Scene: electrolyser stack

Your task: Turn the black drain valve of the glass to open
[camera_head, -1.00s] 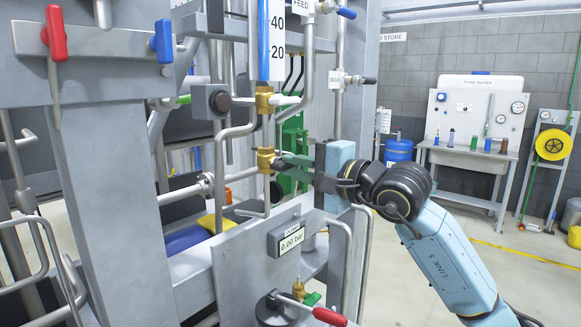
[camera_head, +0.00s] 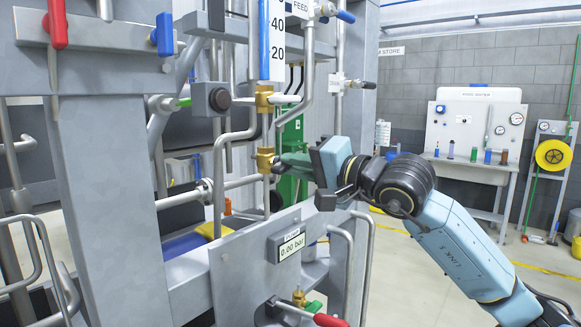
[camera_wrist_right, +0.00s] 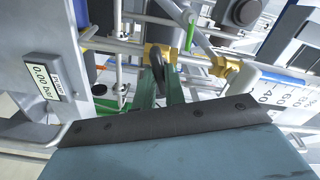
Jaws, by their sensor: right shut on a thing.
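The glass (camera_head: 263,40) is an upright level gauge with a blue column and a scale with 20 and 40. Below it are an upper brass fitting (camera_head: 264,98) and a lower brass fitting (camera_head: 264,160). My right gripper (camera_head: 284,161) reaches in from the right to the lower fitting, its body tilted. In the right wrist view, the black drain valve handle (camera_wrist_right: 157,67) stands between the green fingertips, in front of a brass fitting. The gripper is shut on this handle. In the head view the fingers largely hide the handle. My left gripper is not in view.
A panel with a 0.00 bar display (camera_head: 289,245) sits just below the gripper. A red-handled valve (camera_head: 328,320) is at the bottom. Steel pipes (camera_head: 222,190) and the frame post (camera_head: 110,200) crowd the left.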

